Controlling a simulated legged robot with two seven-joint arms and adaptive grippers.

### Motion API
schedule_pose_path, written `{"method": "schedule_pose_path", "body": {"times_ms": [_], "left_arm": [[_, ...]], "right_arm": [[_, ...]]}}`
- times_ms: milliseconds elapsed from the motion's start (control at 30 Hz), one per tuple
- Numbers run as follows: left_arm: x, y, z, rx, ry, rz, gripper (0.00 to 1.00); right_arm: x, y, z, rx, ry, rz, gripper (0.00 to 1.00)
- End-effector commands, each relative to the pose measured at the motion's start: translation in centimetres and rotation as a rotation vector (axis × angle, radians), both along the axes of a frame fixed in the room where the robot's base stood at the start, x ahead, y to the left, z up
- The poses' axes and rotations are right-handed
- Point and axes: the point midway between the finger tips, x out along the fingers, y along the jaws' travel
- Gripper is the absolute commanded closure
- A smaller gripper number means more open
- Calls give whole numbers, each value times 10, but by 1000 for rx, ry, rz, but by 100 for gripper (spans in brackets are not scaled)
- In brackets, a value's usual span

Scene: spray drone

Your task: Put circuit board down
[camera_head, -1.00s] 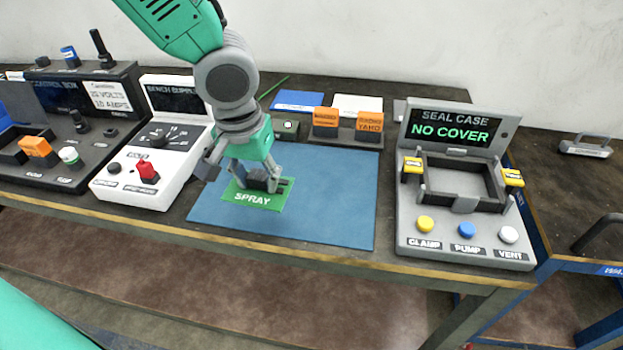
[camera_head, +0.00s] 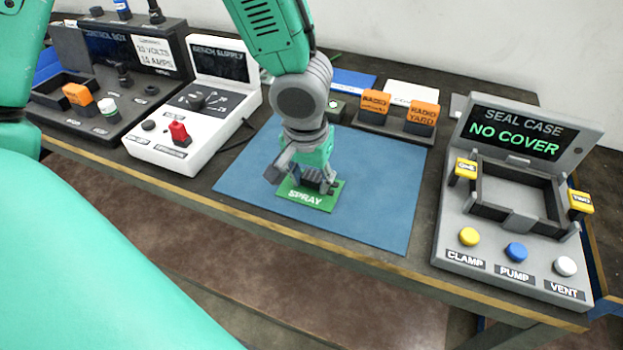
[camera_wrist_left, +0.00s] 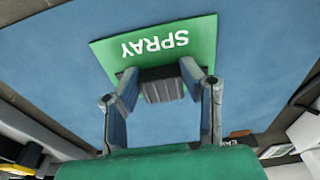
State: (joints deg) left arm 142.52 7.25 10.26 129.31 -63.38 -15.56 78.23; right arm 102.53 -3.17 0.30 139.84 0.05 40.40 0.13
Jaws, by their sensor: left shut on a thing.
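The green circuit board (camera_head: 309,195), marked SPRAY, is at the blue mat (camera_head: 375,190), over its front left part. I cannot tell whether it touches the mat or is just above it. My left gripper (camera_head: 314,183) is over the board, shut on the dark block on top of it. In the left wrist view the board (camera_wrist_left: 150,45) shows with its lettering upside down, and the gripper's fingers (camera_wrist_left: 162,88) are on either side of the dark ribbed block. My right gripper is not in view.
The seal case station (camera_head: 450,222), reading NO COVER, stands right of the mat. The white bench supply (camera_head: 196,135) and the control box (camera_head: 75,125) stand to the left. Orange blocks (camera_head: 422,115) are behind the mat. The mat's right part is clear.

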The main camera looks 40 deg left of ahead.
Motion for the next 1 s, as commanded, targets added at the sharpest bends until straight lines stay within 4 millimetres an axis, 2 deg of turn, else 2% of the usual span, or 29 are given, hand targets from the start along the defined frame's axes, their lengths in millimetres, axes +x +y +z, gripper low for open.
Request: {"method": "schedule_pose_path", "body": {"times_ms": [33, 67, 100, 600, 767, 1000], "left_arm": [[0, -1, 0, 2, 1, -2, 59], [0, -1, 0, 3, 1, -3, 48], [0, -2, 0, 4, 1, -2, 45], [0, 1, 5, -2, 0, -1, 45], [-3, -1, 30, -1, -4, 0, 45], [-9, -4, 83, 1, -5, 0, 45]], "right_arm": [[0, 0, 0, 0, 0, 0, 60], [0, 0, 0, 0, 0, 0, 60], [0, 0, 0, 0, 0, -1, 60], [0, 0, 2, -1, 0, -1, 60], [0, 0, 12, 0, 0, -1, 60], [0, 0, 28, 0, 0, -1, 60]]}}
